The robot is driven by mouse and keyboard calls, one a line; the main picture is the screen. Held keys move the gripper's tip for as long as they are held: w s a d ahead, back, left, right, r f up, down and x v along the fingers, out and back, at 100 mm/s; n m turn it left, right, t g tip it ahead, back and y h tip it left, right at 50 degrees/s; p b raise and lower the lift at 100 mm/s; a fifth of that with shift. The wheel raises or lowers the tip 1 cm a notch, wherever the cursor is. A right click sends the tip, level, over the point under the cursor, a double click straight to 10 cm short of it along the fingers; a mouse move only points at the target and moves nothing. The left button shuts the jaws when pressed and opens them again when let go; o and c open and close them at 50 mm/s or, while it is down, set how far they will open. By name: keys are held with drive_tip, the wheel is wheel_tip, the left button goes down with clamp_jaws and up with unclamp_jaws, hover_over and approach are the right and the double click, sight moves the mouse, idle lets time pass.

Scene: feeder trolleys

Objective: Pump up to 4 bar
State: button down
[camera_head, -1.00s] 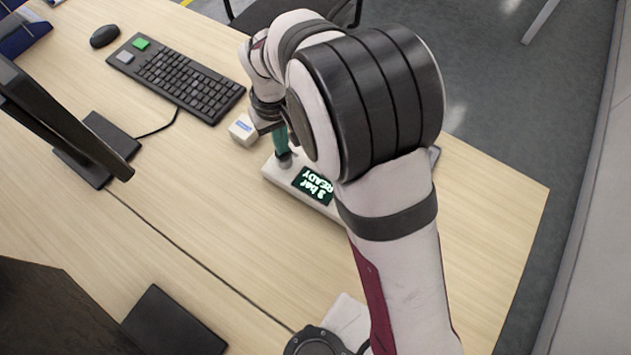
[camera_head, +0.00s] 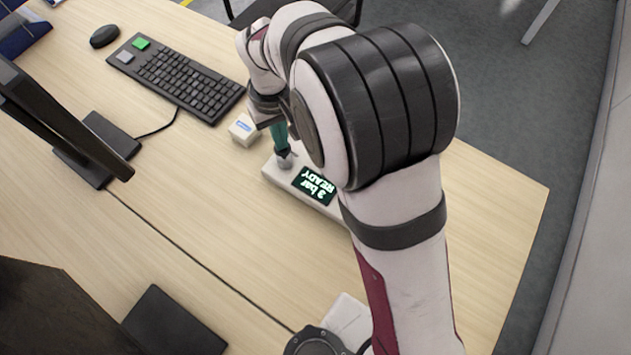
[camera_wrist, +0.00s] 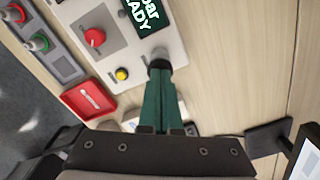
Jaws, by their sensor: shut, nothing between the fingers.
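The pale pump panel (camera_head: 328,209) lies on the desk, partly hidden behind my arm. Its display (camera_head: 316,186) reads "3 bar READY"; the wrist view shows part of this text (camera_wrist: 143,14). My gripper (camera_head: 283,152) is shut, with green fingers pointing down and nothing held. Its dark fingertips are at the grey round plunger (camera_head: 285,162) at the panel's end; I cannot tell whether they touch. In the wrist view, the fingertips (camera_wrist: 159,60) cover most of that plunger. The panel also has a red knob (camera_wrist: 95,37) and a yellow button (camera_wrist: 122,74).
A small white box (camera_head: 244,130) stands beside the panel. A red tray (camera_wrist: 90,100) and a grey strip with red and green buttons (camera_wrist: 48,35) lie next to it. A keyboard (camera_head: 180,78), mouse (camera_head: 104,36) and monitor (camera_head: 60,125) stand left.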

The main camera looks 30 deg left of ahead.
drive_tip(key=shift+f, duration=0.85)
drive_tip(key=shift+r, duration=1.45)
drive_tip(key=w+d+r+m, duration=0.1)
drive_tip(key=d+r+m, duration=0.35)
drive_tip(key=d, duration=0.55)
drive_tip(key=w+d+r+m, duration=0.1)
drive_tip(key=d+r+m, duration=0.3)
drive_tip(key=d, duration=0.5)
drive_tip(key=s+d+r+m+y, duration=0.1)
drive_tip(key=s+d+m, duration=0.8)
drive_tip(key=s+d, duration=0.3)
drive_tip(key=shift+s+d+r+y, duration=0.15)
drive_tip(key=shift+s+d+y, duration=0.25)
drive_tip(key=shift+d, duration=0.3)
drive_tip(key=shift+w, duration=0.1)
